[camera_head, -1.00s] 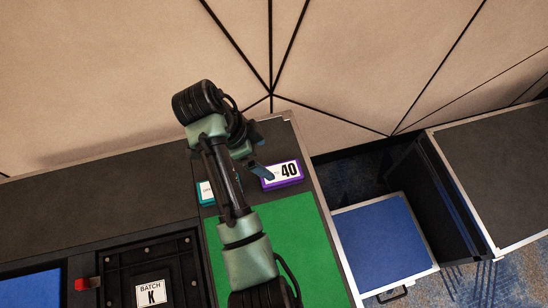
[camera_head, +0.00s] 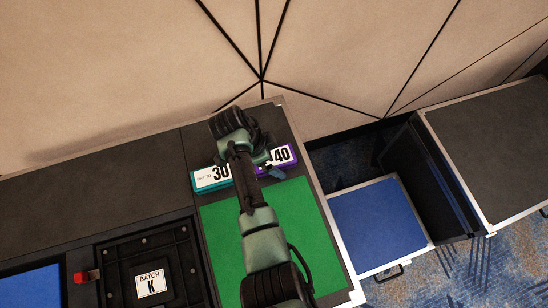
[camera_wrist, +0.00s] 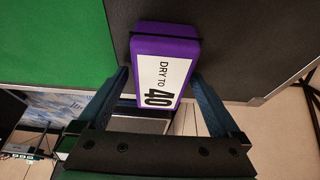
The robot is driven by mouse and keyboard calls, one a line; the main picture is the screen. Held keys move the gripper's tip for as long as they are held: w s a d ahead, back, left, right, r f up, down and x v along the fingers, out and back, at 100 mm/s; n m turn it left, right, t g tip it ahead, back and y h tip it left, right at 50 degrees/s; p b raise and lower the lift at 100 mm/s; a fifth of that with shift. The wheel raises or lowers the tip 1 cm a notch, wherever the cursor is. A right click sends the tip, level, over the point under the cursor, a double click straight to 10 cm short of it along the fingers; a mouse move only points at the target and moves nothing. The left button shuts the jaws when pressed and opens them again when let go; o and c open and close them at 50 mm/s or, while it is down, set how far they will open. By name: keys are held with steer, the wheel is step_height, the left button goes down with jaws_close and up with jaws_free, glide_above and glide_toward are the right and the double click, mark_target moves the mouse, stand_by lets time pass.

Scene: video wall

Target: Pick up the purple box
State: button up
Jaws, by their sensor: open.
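The purple box (camera_head: 289,154) has a white label reading 40 and lies on the dark counter behind the green mat (camera_head: 310,226). My arm hides part of its left side in the head view. In the wrist view the purple box (camera_wrist: 183,33) shows a label reading "DRY TO 40". My gripper (camera_wrist: 159,82) is open, with one blue finger on each side of the box's near end. The fingers look apart from the box; I cannot tell how far down they reach. In the head view my gripper (camera_head: 272,170) is over the box, partly hidden by the arm.
A teal box (camera_head: 211,180) labelled 30 lies just left of the purple box. A black plate marked BATCH K (camera_head: 171,258) and a red knob (camera_head: 85,276) are front left. The patterned wall rises behind the counter.

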steer(key=shift+f, duration=0.25)
stand_by(0.4)
steer(key=shift+r, duration=0.1)
steer(key=c, duration=1.5)
